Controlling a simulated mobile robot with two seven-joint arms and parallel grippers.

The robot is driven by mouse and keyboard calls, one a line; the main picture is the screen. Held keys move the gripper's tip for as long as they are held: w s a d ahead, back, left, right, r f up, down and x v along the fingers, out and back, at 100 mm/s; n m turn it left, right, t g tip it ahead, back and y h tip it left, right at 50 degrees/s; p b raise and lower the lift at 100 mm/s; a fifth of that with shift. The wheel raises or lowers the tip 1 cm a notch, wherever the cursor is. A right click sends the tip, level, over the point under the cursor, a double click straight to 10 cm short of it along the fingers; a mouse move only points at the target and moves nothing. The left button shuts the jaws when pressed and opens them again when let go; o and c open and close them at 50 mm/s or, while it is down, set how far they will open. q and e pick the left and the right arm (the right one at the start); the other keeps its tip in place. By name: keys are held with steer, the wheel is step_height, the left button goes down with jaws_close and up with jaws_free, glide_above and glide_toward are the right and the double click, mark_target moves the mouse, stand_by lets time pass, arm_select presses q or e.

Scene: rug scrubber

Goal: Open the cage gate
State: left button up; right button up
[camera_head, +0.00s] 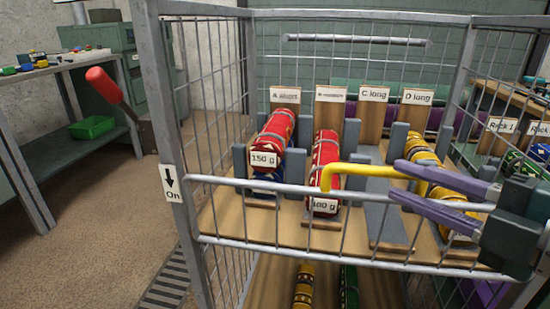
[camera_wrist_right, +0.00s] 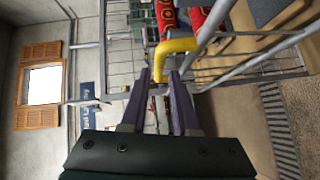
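The cage gate (camera_head: 330,190) is the low wire panel across the cage front. It stands across the opening and looks shut. Its yellow handle (camera_head: 345,172) sticks up from the top rail, and it also shows in the right wrist view (camera_wrist_right: 178,46). My right gripper (camera_head: 392,180) comes from the right, its two purple fingers spread. One leg of the handle shows between the fingers, near their tips. In the wrist view the handle lies at and just beyond the fingertips (camera_wrist_right: 159,76). I cannot tell whether they touch it. My left gripper is not in view.
A red-gripped lever (camera_head: 103,85) stands left of the cage, with an "On" arrow sign (camera_head: 171,183) on the post. Red rolls (camera_head: 272,140) and a yellow roll (camera_head: 425,150) lie in the cage behind the gate. The floor (camera_head: 90,230) at left is clear.

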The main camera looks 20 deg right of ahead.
mark_target(372, 170)
steer(key=b+x, duration=0.1)
steer(key=x, duration=0.7)
steer(key=shift+s, duration=0.1)
jaws_close()
stand_by(1.2)
